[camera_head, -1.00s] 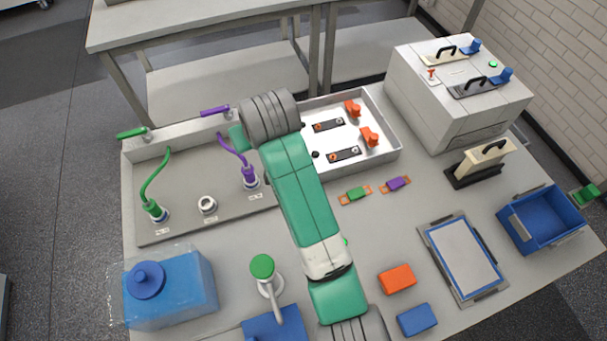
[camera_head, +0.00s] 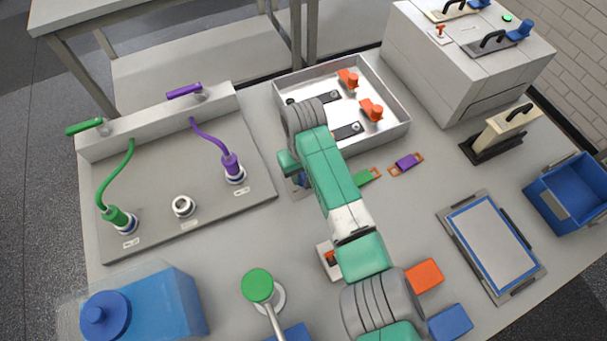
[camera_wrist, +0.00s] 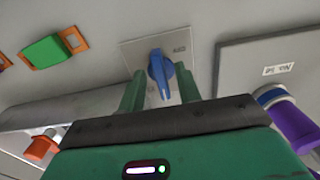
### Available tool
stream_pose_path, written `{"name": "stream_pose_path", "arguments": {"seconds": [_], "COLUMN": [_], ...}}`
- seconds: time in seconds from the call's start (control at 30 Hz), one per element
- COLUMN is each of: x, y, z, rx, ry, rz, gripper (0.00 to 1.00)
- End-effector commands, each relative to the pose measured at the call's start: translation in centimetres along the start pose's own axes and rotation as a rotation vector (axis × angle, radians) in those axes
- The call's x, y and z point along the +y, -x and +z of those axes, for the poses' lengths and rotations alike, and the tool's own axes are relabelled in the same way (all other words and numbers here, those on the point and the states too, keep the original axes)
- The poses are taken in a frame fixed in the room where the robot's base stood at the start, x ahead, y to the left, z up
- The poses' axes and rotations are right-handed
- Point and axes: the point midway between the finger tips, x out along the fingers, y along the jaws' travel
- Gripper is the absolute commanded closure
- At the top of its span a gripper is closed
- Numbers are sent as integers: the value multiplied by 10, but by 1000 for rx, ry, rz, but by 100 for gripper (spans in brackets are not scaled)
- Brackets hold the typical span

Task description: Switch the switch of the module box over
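A blue knob switch (camera_wrist: 160,72) stands on a small light plate (camera_wrist: 134,50) in the wrist view. My gripper (camera_wrist: 160,90) points at it, open, with one green finger on each side of the knob and gaps visible. In the head view, a bit of the blue switch (camera_head: 301,180) shows beside my wrist, between the grey panel and the open metal box (camera_head: 398,130). My arm hides most of the switch and part of the box there. The box holds orange connectors (camera_head: 371,110) and dark strips. Whether the fingers touch the knob I cannot tell.
The grey panel (camera_head: 150,215) with purple (camera_head: 231,168) and green (camera_head: 118,218) plugs lies left. A small red switch (camera_head: 331,259) stands nearer, beside my arm. Green (camera_head: 367,177) and purple (camera_head: 407,162) tabs lie right of the arm. A blue jug (camera_head: 150,310) stands front left.

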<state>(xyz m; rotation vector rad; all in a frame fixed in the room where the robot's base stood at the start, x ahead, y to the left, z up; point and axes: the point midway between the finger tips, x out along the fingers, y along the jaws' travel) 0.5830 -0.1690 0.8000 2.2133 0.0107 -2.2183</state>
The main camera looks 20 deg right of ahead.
Motion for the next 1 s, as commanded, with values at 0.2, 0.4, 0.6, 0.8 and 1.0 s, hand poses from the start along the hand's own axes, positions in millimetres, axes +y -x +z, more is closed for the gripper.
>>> {"name": "stream_pose_path", "arguments": {"seconds": [0.2, 0.4, 0.6, 0.8, 1.0], "x": [0, 0, 0, 0, 0], "y": [-3, -3, -3, -1, 1], "z": [0, 0, 0, 0, 0], "rx": [2, 2, 2, 2, 1], "ry": [0, 0, 0, 33, 146], "rz": [0, 0, 0, -1, -1], "gripper": [66, 90, 100, 100, 100]}}
